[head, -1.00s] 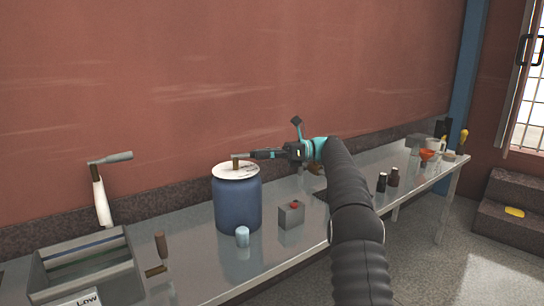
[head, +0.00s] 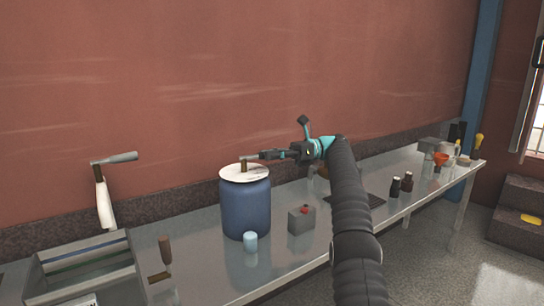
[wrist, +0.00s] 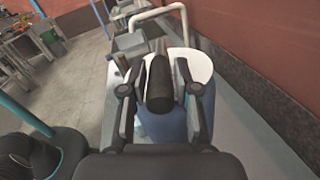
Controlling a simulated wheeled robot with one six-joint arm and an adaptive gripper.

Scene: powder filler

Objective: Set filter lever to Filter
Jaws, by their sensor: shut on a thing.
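A blue drum (head: 246,207) with a white lid (head: 232,173) stands on the metal bench. On the lid is a lever with a short brown post (head: 244,165) and a dark handle pointing right, toward my gripper. My gripper (head: 284,154) reaches in from the right, just above the lid's right side. In the wrist view its two fingers (wrist: 157,80) are on either side of the lever's dark handle (wrist: 160,88), closed on it. The lid (wrist: 198,62) and drum show behind and below. I see no readable Filter label, and the handle's gripped end is partly hidden.
A second grey-handled lever (head: 115,158) on a white body stands at the left, behind a grey box (head: 85,270). Dark bottles (head: 396,187) are to the right.

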